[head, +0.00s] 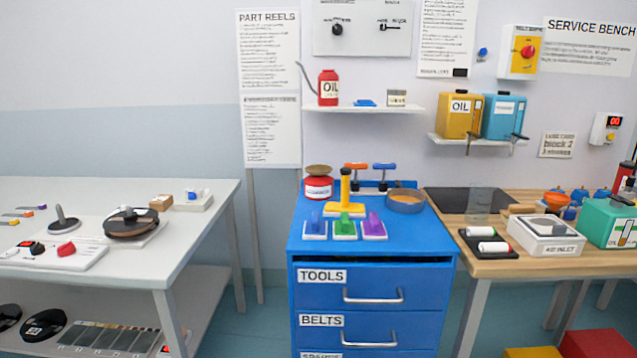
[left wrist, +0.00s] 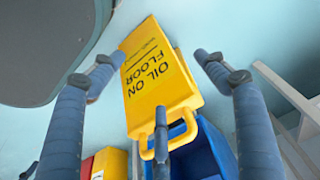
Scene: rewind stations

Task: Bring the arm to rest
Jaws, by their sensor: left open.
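My left gripper (left wrist: 156,75) shows only in the left wrist view, with its blue-grey fingers spread open and nothing held. Beyond the fingers is a yellow sign reading OIL ON FLOOR (left wrist: 150,68), its text upside down in this view. One finger overlaps the sign's handle loop in the picture; I cannot tell how far apart they are. Neither of my arms shows in the head view.
In the head view, a blue drawer cabinet (head: 372,277) stands in the middle, with tools on top. A white table (head: 205,240) is at left and a wooden bench (head: 500,268) at right. Yellow (head: 532,352) and red (head: 597,345) boxes sit low at right.

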